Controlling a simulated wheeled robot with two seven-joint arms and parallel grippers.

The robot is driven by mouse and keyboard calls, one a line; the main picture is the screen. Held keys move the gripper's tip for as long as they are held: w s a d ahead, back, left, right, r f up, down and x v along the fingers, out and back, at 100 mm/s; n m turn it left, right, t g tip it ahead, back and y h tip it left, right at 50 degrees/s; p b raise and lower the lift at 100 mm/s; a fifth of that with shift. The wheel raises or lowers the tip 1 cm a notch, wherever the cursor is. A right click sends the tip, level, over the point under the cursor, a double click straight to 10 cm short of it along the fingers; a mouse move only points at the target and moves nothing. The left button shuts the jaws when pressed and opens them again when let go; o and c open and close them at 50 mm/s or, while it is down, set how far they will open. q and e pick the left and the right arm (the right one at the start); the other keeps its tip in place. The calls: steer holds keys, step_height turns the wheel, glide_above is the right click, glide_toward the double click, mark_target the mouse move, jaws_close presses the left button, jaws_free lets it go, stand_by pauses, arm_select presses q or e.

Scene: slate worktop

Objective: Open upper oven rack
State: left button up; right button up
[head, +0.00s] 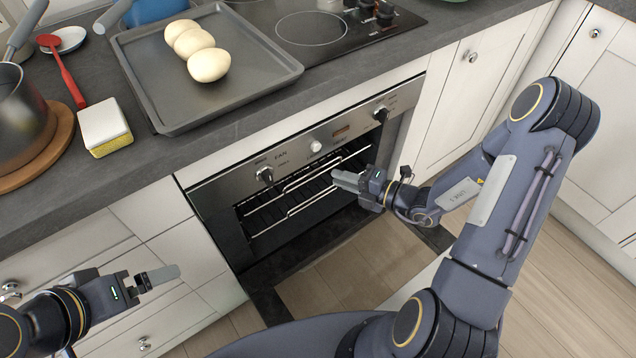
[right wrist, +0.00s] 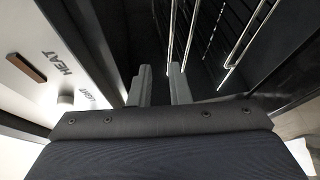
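The oven (head: 222,205) is built in under the worktop, and its door (head: 335,262) is folded down, with a glass pane. The upper oven rack (head: 298,184) is a wire rack inside the cavity, with another rack below it. Its bright wires also show in the right wrist view (right wrist: 247,38). My right gripper (head: 338,179) is at the right part of the oven opening, close to the rack's front. In the right wrist view its fingers (right wrist: 158,72) are apart with nothing between them. My left gripper (head: 172,272) hangs in front of the left drawers, away from the oven; its finger gap is unclear.
A control panel with knobs (head: 265,175) runs just above the opening. On the worktop are a baking tray (head: 255,92) with three pale buns (head: 208,65), a sponge (head: 104,128), a red spoon (head: 66,78) and a pot (head: 20,112). White cabinets (head: 455,85) stand to the right.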

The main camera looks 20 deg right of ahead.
mark_target(315, 171)
steer(key=shift+m, duration=0.8)
steer(key=w+a+f, duration=0.1)
steer(key=w, duration=0.1)
steer(key=w+a+f+b, duration=0.1)
steer(key=w+a, duration=0.1)
steer(key=w+a+f, duration=0.1)
steer(key=w, duration=0.1)
steer(key=shift+a+b, duration=0.3)
steer(key=shift+s, duration=0.1)
steer(key=shift+c, duration=0.5)
jaws_close()
